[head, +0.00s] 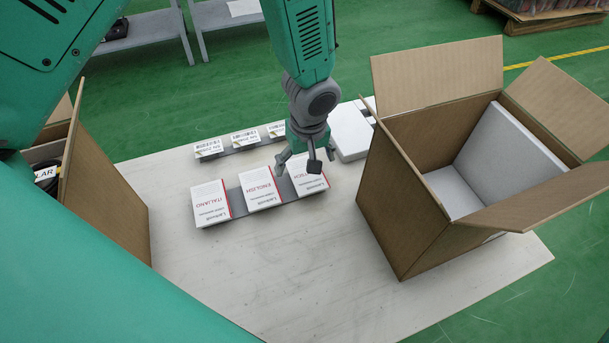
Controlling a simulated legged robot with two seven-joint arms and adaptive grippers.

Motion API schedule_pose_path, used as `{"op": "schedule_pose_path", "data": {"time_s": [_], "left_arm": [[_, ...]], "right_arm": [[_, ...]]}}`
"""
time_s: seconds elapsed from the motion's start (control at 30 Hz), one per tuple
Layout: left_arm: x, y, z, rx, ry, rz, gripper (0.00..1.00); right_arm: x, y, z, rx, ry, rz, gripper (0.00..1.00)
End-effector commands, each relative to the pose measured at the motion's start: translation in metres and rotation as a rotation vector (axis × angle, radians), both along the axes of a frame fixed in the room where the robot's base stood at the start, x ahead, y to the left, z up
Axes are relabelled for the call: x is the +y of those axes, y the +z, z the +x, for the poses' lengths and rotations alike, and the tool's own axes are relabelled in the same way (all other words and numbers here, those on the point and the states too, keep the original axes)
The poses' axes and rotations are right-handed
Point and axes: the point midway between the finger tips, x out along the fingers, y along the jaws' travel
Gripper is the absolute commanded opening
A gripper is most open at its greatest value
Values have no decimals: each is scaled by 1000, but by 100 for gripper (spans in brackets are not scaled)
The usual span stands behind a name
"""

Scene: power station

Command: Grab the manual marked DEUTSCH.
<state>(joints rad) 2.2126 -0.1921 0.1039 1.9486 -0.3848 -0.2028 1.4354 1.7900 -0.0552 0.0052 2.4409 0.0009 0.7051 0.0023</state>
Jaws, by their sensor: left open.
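Three white manuals with red lettering lie in a row on a grey holder on the table. The left one (209,203) reads ITALIANO and the middle one (260,190) reads ENGLISH. The right manual (306,187) is partly covered by my gripper; only the end of its red word shows, which fits DEUTSCH. My left gripper (298,165) is open, pointing down over the upper part of this right manual. Whether its fingers touch the manual I cannot tell. My right gripper is not in view.
A large open cardboard box (405,208) with a white insert stands at the right. Another open box (104,195) stands at the left. Small labelled packs (245,136) lie behind the manuals, and a white box (350,134) sits beside my gripper. The table front (300,270) is clear.

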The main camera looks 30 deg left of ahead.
Motion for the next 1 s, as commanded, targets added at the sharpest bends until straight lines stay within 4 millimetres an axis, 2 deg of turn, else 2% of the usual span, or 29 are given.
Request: {"op": "schedule_pose_path", "data": {"time_s": [0.03, 0.2, 0.47, 0.57, 0.6, 0.63, 0.9, 1.0], "left_arm": [[0, -14, 0, 2, -1, 1, 88], [1, -31, 2, 1, -1, 2, 88], [4, -32, 2, 0, 1, -3, 88], [4, -32, 2, 0, 0, -3, 56], [4, -32, 2, 1, 0, -2, 42], [3, -32, 2, 0, 0, -1, 35], [2, -32, 2, 1, -1, 1, 35], [2, -26, 2, -1, 0, 1, 35]], "right_arm": [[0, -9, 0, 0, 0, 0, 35], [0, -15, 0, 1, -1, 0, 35], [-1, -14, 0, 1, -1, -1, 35], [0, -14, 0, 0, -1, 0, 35], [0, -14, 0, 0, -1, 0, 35], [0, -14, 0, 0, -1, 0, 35], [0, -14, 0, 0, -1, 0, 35], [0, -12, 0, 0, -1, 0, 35]]}}
